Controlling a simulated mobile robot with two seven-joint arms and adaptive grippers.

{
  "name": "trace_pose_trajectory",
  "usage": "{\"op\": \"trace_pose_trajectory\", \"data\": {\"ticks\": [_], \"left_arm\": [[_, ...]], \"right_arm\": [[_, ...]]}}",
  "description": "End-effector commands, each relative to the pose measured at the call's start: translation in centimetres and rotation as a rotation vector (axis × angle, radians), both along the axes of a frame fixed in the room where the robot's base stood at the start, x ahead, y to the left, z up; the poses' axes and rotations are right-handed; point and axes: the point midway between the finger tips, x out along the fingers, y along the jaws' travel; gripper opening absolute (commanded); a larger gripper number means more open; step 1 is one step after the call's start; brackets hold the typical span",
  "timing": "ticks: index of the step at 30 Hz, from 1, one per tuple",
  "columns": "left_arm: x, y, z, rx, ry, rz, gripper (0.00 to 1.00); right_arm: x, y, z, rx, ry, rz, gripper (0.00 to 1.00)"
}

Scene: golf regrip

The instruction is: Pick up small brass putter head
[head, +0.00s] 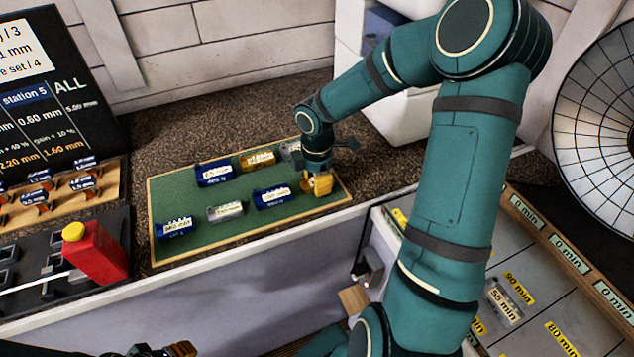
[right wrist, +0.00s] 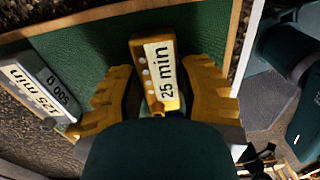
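The small brass putter head (right wrist: 155,72), labelled "25 min", lies on the green mat (right wrist: 85,40) in the right wrist view. My right gripper (right wrist: 158,95) points down at it, with one yellow finger on each side. The fingers look open, with gaps between them and the brass head. In the head view my right gripper (head: 317,184) is at the mat's right end and mostly hides that head. Another, larger brass head (head: 258,160) lies at the mat's back edge. Only part of my left gripper (head: 165,350) shows at the bottom edge; its opening is unclear.
Several blue heads (head: 214,174) and a grey head (head: 225,211) share the wood-rimmed mat. A silver head (right wrist: 42,88) lies beside my right gripper. A red block with a yellow cap (head: 95,250) stands left. A timed tray (head: 500,300) is at right.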

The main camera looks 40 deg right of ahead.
Motion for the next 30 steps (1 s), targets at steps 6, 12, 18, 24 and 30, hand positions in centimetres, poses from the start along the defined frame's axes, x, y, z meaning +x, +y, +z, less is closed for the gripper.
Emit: {"op": "trace_pose_trajectory", "data": {"ticks": [6, 12, 18, 24, 30], "left_arm": [[0.0, 0.0, 0.0, 0.000, 0.000, 0.000, 0.47], [0.0, 0.0, 0.0, 0.000, -0.001, 0.000, 0.47], [0.1, 0.0, 0.4, 0.000, -0.002, 0.002, 0.47], [0.4, 0.1, 1.5, 0.002, -0.010, 0.007, 0.47], [0.7, 0.1, 2.3, 0.004, -0.016, 0.013, 0.47]], "right_arm": [[0.0, 0.0, 0.0, 0.000, 0.001, 0.000, 0.00], [0.0, 0.0, 0.0, 0.000, 0.001, 0.000, 0.00], [0.0, -0.1, 1.1, -0.003, -0.001, -0.001, 0.00], [0.1, -0.1, 4.9, -0.003, -0.004, -0.001, 0.00], [0.1, -0.1, 8.4, -0.002, -0.004, -0.001, 0.00]]}}
